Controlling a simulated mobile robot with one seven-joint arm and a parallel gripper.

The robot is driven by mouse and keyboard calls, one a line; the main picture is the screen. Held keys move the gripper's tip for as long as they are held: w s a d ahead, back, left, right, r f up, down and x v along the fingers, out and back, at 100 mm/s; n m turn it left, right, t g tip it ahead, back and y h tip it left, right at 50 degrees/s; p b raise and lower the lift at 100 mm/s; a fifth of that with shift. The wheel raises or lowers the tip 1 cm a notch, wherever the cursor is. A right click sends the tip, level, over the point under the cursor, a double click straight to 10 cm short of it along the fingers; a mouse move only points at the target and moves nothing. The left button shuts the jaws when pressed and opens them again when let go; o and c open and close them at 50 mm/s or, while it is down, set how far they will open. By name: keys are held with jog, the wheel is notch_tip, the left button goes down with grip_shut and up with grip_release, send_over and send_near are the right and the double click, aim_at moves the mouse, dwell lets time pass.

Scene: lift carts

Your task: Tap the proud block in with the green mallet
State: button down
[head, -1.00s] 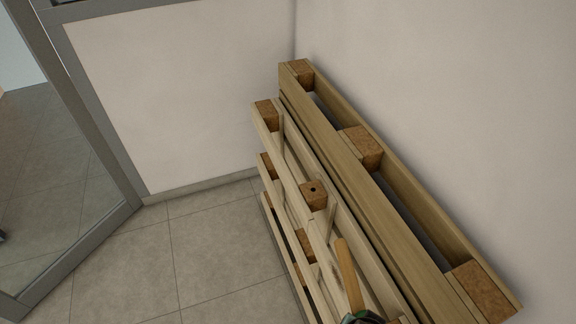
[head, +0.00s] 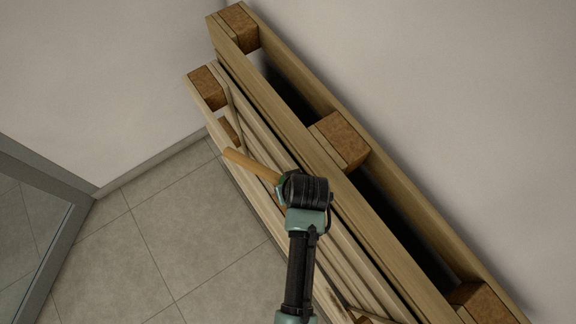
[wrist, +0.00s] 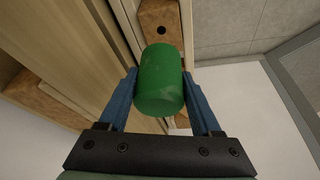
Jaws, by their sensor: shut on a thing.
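My gripper (wrist: 160,74) is shut on the green mallet head (wrist: 159,82), with one blue finger on each side of it in the wrist view. The mallet's wooden handle (head: 250,165) sticks out to the upper left of my gripper (head: 284,186) in the head view. A brown block with a dark hole (wrist: 161,32) lies just beyond the mallet head in the wrist view. The head overlaps its near edge there, and I cannot tell whether they touch. In the head view my gripper and arm mostly hide that block.
A pale pallet (head: 345,262) leans on edge beside a larger wooden pallet (head: 290,130) against the wall. Other brown blocks (head: 340,138) sit between their boards. Open tiled floor (head: 165,235) lies to the left, with a grey frame (head: 45,180) at the far left.

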jog(key=shift+w+a+f+n+p, duration=0.1)
jog(key=shift+w+n+p, duration=0.25)
jog(key=shift+w, duration=0.25)
jog(key=shift+w+f+n+y, duration=0.15)
jog(key=shift+f+n+y, duration=0.2)
jog(key=shift+n+y, duration=0.1)
jog(key=shift+f, duration=0.1)
jog(key=shift+f+b, duration=1.75)
jog(key=shift+f, duration=0.95)
jog(key=shift+f+b, duration=0.5)
jog(key=shift+f, duration=0.3)
jog(key=shift+r+p, duration=0.3)
jog(key=shift+p, duration=0.05)
